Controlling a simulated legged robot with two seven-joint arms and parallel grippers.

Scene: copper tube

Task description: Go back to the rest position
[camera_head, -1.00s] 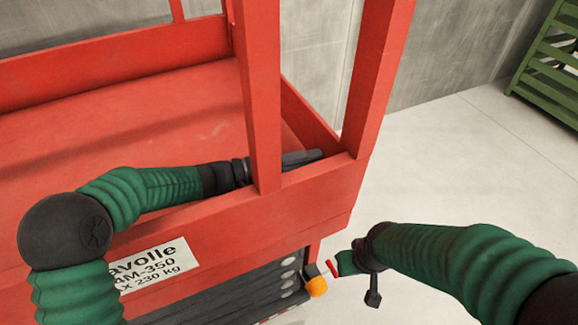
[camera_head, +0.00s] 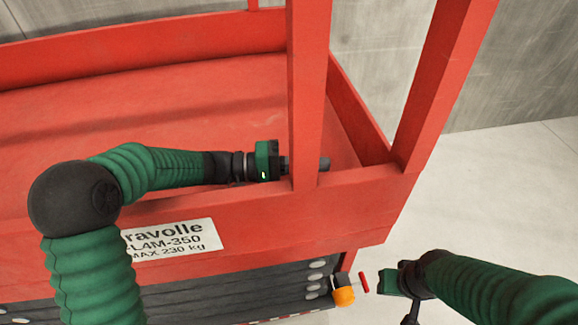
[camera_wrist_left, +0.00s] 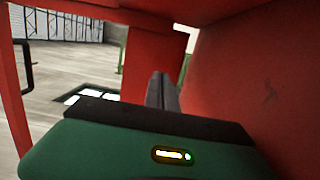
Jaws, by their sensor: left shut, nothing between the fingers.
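My left gripper (camera_head: 325,163) is shut and empty. It lies over the red lift platform (camera_head: 200,110), just inside the front rail (camera_head: 350,200). A red upright post (camera_head: 308,90) crosses in front of its fingers, and the tips show past its right side. In the left wrist view the shut grey fingers (camera_wrist_left: 162,92) point ahead, close to a red wall on the right. My right gripper (camera_head: 388,283) is at the lower right, beside the platform's front corner. It is seen edge-on, so its jaws cannot be made out.
An orange knob (camera_head: 344,297) and a small red part (camera_head: 365,282) stick out below the platform, just left of my right gripper. A second red post (camera_head: 440,90) stands at the right corner. Pale open floor (camera_head: 500,190) lies to the right.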

